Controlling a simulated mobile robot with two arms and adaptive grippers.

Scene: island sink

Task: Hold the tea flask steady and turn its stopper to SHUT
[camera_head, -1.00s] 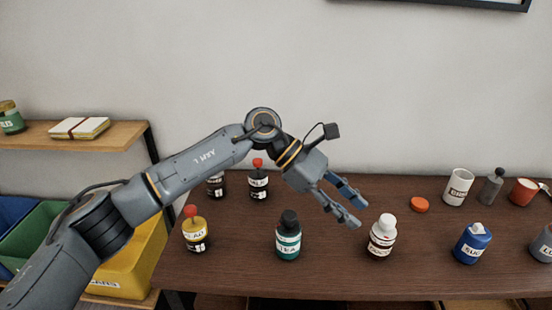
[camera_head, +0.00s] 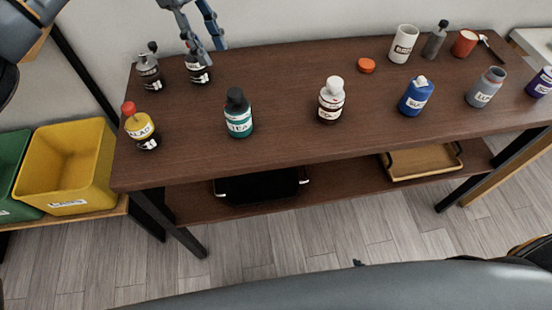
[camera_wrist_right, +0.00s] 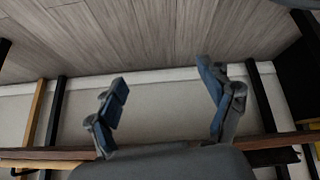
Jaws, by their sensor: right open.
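The tea flask (camera_head: 238,122) is a teal bottle with a white TEA label and a black stopper (camera_head: 235,97). It stands upright on the dark wooden table in the head view. Any marks on the stopper are too small to read. My left gripper (camera_head: 211,52) hangs at the top of the head view, up and left of the flask in the picture and apart from it. Its fingers are spread and empty. My right gripper (camera_wrist_right: 163,75) shows only in the right wrist view, open and empty, with floor and wall behind it.
A yellow flask (camera_head: 140,130) with a red stopper stands left of the tea flask; a white-stoppered bottle (camera_head: 331,105) and a blue bottle (camera_head: 416,98) stand right. A dark bottle (camera_head: 197,74) is partly behind my left gripper. Bare tabletop (camera_head: 285,140) lies between flasks.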

